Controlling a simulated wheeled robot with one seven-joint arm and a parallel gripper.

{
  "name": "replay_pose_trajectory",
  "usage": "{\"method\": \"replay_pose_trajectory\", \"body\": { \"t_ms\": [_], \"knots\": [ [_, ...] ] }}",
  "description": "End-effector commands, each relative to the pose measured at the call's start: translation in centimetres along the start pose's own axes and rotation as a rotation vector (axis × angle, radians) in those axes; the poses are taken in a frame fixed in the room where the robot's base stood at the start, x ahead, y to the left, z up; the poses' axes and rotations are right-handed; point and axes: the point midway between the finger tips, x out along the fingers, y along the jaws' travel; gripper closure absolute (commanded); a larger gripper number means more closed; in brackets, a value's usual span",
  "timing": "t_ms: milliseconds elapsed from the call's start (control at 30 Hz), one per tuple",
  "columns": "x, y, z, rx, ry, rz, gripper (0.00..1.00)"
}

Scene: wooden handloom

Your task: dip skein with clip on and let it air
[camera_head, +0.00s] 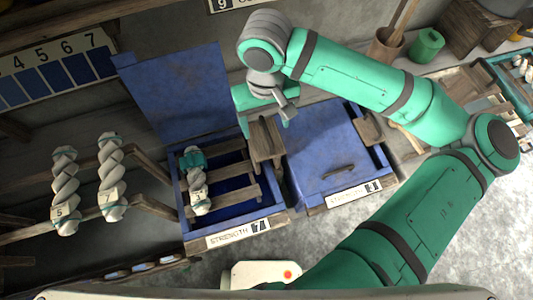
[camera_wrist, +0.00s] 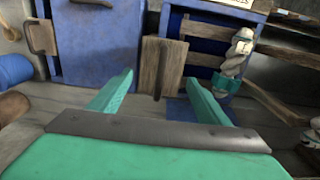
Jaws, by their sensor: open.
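A white twisted skein (camera_head: 197,182) with a larger teal piece at its top, possibly the clip, lies across wooden slats in the open blue vat (camera_head: 268,206) labelled "STRENGTH 7". The vat's blue lid (camera_head: 180,88) stands raised. My gripper (camera_head: 280,108) is open and empty, above and behind a wooden block (camera_head: 266,142) at the vat's right side. In the wrist view, that block (camera_wrist: 162,68) appears ahead between my fingertips (camera_wrist: 158,78), apparently not held.
Two twisted skeins tagged 5 (camera_head: 64,190) and 7 (camera_head: 111,178) hang on a wooden rack at left. A second blue vat (camera_head: 335,150) is closed, with a handle on its lid. A green cup (camera_head: 427,46) and wooden pot (camera_head: 386,46) stand at the back.

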Motion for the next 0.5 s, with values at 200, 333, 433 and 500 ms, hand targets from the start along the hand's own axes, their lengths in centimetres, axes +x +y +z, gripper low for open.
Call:
{"method": "replay_pose_trajectory", "body": {
  "t_ms": [200, 333, 433, 500],
  "knots": [
    [2.7, 0.0, 0.1, 0.001, -0.002, -0.002, 0.3],
    [2.8, 0.0, -0.1, 0.0, 0.002, -0.001, 0.3],
    [3.0, 0.0, 0.0, 0.0, 0.001, -0.001, 0.3],
    [3.1, 0.0, 0.0, 0.0, 0.001, -0.002, 0.3]
  ]
}}
